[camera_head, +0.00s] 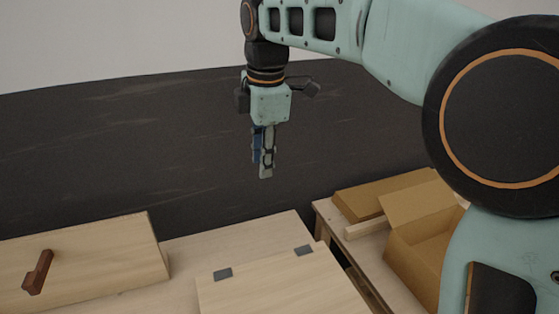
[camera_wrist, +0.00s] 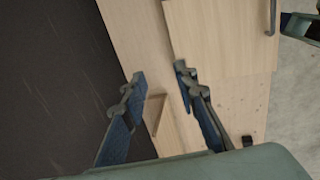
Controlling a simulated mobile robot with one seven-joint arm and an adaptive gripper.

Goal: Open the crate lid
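A light-wood crate lid (camera_head: 275,285) with two dark grey hinges (camera_head: 223,274) along its far edge lies at the bottom middle of the head view. It looks flat and shut; its near part is cut off by the frame. My gripper (camera_head: 264,172) hangs pointing down, above and beyond the hinged edge, touching nothing. In the wrist view its two fingers (camera_wrist: 160,75) are apart with nothing held between them. A light-wood panel (camera_wrist: 220,40) with a dark handle (camera_wrist: 272,16) shows at the upper right there; it appears to be the lid.
An open cardboard box (camera_head: 425,240) and a flat one (camera_head: 380,195) sit on another table at right. A dark wall rises behind.

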